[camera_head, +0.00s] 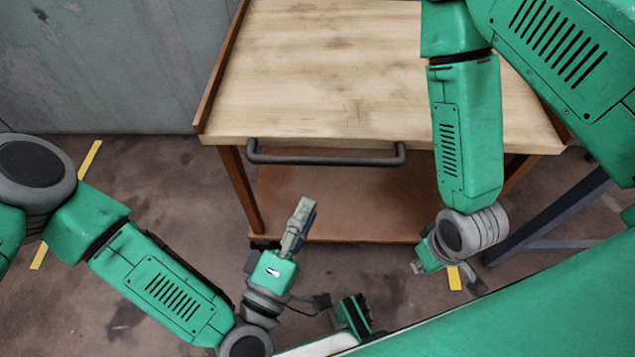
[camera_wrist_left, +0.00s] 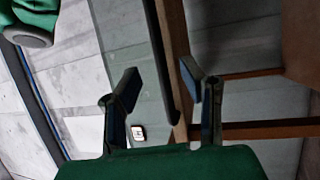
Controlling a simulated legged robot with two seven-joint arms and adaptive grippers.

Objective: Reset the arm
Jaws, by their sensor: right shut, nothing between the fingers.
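My left gripper (camera_head: 302,212) is in front of the wooden cart, over the gap between its handle and lower shelf in the head view. In the left wrist view its two fingers (camera_wrist_left: 163,85) are spread apart with nothing between them. My right gripper (camera_head: 417,267) is small and low at the right of the head view, below the wrist of my bent right arm. It is shut and empty. The right forearm hangs in front of the cart's right side and hides part of the tabletop.
The wooden cart (camera_head: 330,75) has a bare top, a dark handle (camera_head: 325,158) along its front and an empty lower shelf (camera_head: 350,200). A grey wall (camera_head: 110,60) stands at the left. Yellow floor marks (camera_head: 90,157) lie on the brown floor.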

